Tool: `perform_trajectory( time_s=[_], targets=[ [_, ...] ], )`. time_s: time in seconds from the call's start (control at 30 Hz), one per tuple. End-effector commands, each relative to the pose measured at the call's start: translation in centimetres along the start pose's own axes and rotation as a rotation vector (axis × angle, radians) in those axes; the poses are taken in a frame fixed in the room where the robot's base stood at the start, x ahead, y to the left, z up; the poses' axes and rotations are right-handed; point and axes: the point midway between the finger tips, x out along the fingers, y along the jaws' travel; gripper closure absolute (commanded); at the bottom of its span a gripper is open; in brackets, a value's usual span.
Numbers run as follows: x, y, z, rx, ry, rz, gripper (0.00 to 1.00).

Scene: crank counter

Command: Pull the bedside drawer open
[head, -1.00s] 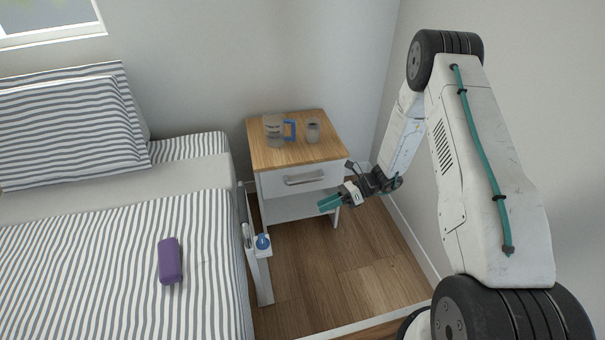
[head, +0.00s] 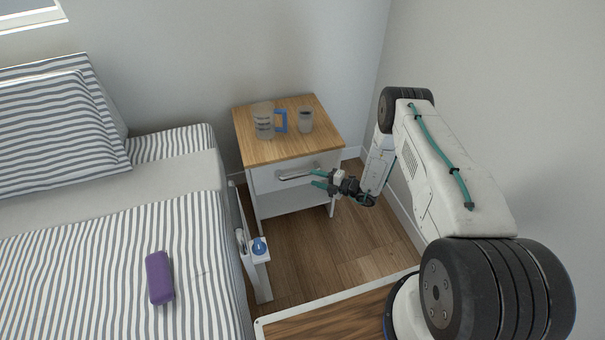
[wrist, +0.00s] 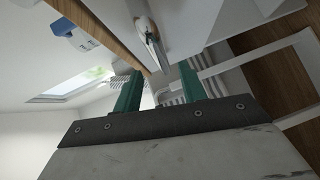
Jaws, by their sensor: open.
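The bedside drawer (head: 270,181) is the white front under the wooden top of the nightstand, and it looks shut. Its grey bar handle (head: 296,175) runs across the front. In the wrist view the handle (wrist: 150,40) is just ahead of the fingertips, near the upper middle. My gripper (head: 316,179) has teal fingers, is open and empty, and is at the right end of the handle in the head view. In the wrist view my gripper (wrist: 158,82) has its fingers apart with the handle beyond the gap. I cannot tell whether they touch it.
A jug with a blue handle (head: 264,121) and a cup (head: 305,121) stand on the nightstand top (head: 285,150). Wooden floor (head: 310,245) is clear in front.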

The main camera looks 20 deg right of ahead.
Motion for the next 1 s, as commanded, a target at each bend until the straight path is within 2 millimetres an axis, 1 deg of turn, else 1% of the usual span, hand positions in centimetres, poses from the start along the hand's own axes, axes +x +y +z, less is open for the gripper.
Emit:
perform_trajectory(
  time_s=[0.3, 0.4, 0.57, 0.8, 0.83, 0.87, 0.9, 0.97, 1.0],
  targets=[
    [4.9, 0.0, -0.1, -0.004, 0.003, 0.0, 0.59],
    [6.1, -0.1, -0.1, -0.003, 0.003, -0.002, 0.59],
    [7.0, 0.0, 0.0, -0.003, 0.0, -0.001, 0.59],
    [7.0, 0.0, 0.1, -0.003, -0.001, -0.001, 0.59],
    [7.0, 0.0, 0.1, -0.003, -0.001, -0.001, 0.64],
    [7.0, 0.0, 0.1, -0.003, -0.001, -0.001, 0.72],
    [6.9, 0.0, 0.1, -0.003, -0.001, -0.001, 0.84],
    [6.9, 0.0, 0.1, -0.003, -0.001, -0.001, 1.0],
    [6.9, 0.0, 0.1, -0.003, -0.001, -0.001, 1.0]
  ],
)
